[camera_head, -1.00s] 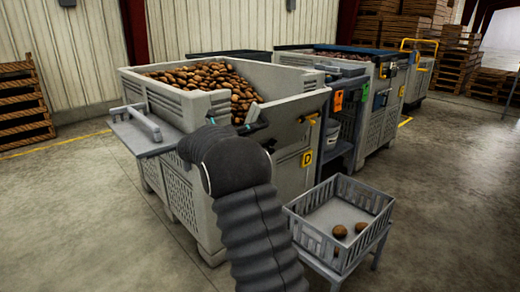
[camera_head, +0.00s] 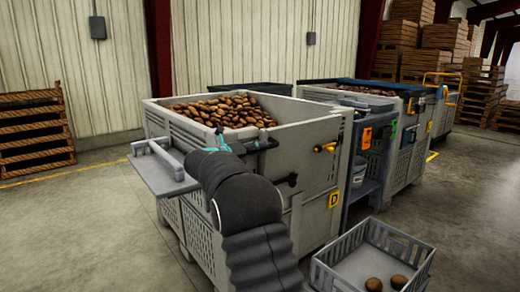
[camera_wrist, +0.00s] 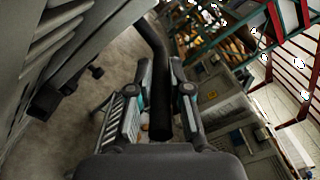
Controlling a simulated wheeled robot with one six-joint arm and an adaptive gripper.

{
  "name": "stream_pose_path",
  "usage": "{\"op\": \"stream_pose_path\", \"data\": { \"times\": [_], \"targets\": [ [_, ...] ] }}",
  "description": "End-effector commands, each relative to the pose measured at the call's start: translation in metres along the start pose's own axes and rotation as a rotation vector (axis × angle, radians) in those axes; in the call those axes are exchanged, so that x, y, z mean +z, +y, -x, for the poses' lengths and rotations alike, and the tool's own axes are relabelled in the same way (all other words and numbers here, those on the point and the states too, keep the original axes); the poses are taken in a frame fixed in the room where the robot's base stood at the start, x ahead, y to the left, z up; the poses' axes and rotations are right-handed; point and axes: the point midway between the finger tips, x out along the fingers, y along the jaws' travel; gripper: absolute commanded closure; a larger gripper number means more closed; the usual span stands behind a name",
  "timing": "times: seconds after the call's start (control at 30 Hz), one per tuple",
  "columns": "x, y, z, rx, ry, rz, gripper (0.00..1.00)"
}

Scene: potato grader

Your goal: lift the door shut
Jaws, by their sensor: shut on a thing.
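A large grey bin (camera_head: 185,127) full of potatoes stands ahead of me. Its front panel, the door (camera_head: 305,160), looks close to upright, with dark fittings and an orange-yellow handle (camera_head: 325,147) near its right edge. My gripper (camera_head: 225,147) is at the door's upper left, partly hidden behind my own arm. In the wrist view my gripper (camera_wrist: 160,90) is shut on a dark bar (camera_wrist: 158,115), which runs between its two fingers. The grey panel fills the left of that view. I cannot tell whether the door's edges meet the frame.
A grey slatted crate (camera_head: 335,262) with two potatoes stands low at the front right. A grey shelf (camera_head: 160,172) juts from the bin's left side. A second bin and a dark stand (camera_head: 362,190) are at the right.

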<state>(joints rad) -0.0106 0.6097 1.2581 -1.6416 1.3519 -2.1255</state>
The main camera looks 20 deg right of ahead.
Motion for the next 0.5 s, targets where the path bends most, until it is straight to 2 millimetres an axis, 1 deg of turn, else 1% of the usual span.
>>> {"op": "stream_pose_path", "data": {
  "times": [0.03,0.13,0.17,0.2,0.23,0.27,0.5],
  "targets": [
    [-0.0023,0.0039,-0.0001,0.005,0.002,0.004,1.0],
    [-0.0025,0.0046,0.0003,0.005,0.002,0.005,1.0],
    [-0.0026,0.0048,0.0004,0.006,0.002,0.005,0.79],
    [-0.0026,0.0049,0.0005,0.006,0.002,0.006,0.69],
    [-0.0026,0.0049,0.0005,0.006,0.002,0.006,0.62],
    [-0.0025,0.0048,0.0005,0.006,0.002,0.005,0.57],
    [-0.002,0.0028,-0.0003,0.003,0.002,0.004,0.57]
  ]
}}
